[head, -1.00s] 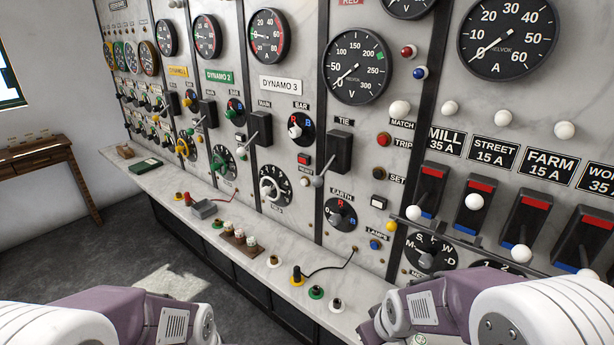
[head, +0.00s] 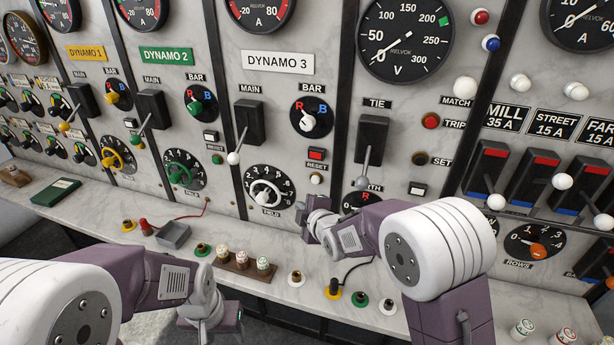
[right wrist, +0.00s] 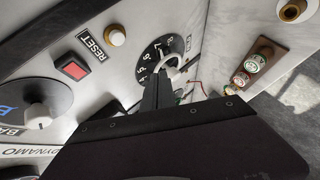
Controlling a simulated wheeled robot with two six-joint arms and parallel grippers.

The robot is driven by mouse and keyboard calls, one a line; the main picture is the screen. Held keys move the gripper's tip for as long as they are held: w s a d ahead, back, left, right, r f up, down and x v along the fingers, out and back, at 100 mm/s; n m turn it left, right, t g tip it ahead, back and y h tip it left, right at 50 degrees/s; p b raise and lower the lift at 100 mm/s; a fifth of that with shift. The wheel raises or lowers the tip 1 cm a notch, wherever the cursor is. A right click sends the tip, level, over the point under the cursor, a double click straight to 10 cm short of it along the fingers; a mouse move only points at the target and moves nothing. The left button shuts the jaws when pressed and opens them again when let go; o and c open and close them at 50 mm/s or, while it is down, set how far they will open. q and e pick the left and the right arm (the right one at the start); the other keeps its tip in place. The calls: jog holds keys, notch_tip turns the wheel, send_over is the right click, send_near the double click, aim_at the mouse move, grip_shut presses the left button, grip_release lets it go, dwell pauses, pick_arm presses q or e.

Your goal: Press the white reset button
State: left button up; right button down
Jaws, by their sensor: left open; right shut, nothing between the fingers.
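The white reset button (head: 316,179) is a small round cream button in a brass ring on the DYNAMO 3 panel, under a RESET label and a red square lamp. In the right wrist view the button (right wrist: 117,36) shows at upper left beside its label. My right gripper (head: 303,207) is shut and empty, in front of the panel, below the button in the head view and apart from it. Its dark fingers (right wrist: 162,85) overlap the field dial in the wrist view. My left gripper (head: 228,316) is open, low over the front of the ledge; its fingers are hard to make out.
The black FIELD dial (head: 268,192) with a white handle is left of my right gripper. The TIE switch lever (head: 363,181) sticks out to the right of the button. Similar reset buttons show on DYNAMO 2 (head: 217,159) and DYNAMO 1. Plugs and sockets stand on the marble ledge (head: 260,290).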

aim_at(315, 180)
pick_arm(q)
jog(key=r+p, duration=0.4)
jog(key=r, duration=0.1)
jog(key=shift+s+d+p, duration=0.15)
jog(key=shift+d+p, duration=0.2)
jog(key=shift+p, duration=0.05)
pick_arm(e)
jog(key=w+d, duration=0.3)
jog(key=w, duration=0.5)
jog(key=shift+d, duration=0.25)
jog(key=shift+r, duration=0.1)
dwell(1.1)
jog(key=shift+w+d, duration=0.1)
jog(key=shift+w, duration=0.35)
